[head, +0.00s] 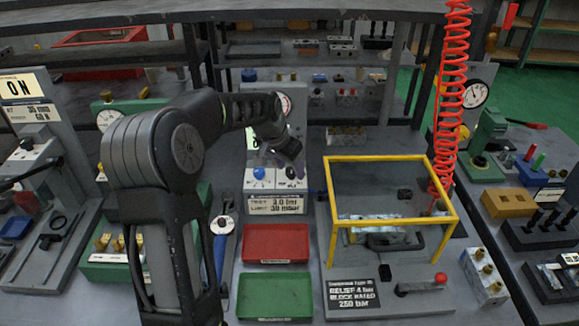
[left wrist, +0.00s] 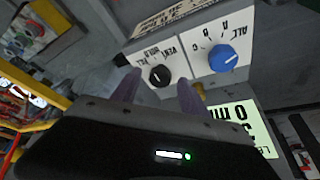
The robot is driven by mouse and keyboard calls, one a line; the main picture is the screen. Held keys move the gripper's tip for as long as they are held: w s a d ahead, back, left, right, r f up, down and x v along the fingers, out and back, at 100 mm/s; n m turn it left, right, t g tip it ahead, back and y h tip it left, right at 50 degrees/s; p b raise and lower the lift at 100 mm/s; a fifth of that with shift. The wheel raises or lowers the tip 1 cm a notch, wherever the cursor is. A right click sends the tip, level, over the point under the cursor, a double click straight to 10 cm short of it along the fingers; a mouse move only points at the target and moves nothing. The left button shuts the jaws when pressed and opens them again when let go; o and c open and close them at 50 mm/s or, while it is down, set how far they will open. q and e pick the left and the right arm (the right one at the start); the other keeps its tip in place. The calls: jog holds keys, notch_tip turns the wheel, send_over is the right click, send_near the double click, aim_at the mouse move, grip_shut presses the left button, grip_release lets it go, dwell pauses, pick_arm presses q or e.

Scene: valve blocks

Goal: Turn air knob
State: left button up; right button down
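A control box on the bench carries a blue knob (head: 259,173) and a black knob (head: 290,173) on white plates. In the left wrist view the blue knob (left wrist: 222,58) has marks A, B, C and ALL, and the black knob (left wrist: 159,76) has marks including VENT and HOLD. Which one is the air knob is not labelled legibly. My left gripper (head: 288,160) is just above the black knob. Its purple fingers (left wrist: 160,88) are apart, with the black knob showing between and beyond them; contact cannot be told. My right gripper is not in view.
A red tray (head: 275,260) and a green tray (head: 274,312) lie in front of the box. A yellow-framed guard (head: 447,222) stands to the right, with a red coiled hose (head: 453,75) behind it. A round gauge (head: 285,105) sits above the knobs.

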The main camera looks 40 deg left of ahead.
pick_arm(q)
jog(key=b+v, duration=0.1)
jog(key=v, duration=0.6)
jog(key=shift+r, duration=0.35)
jog(key=shift+s, duration=0.2)
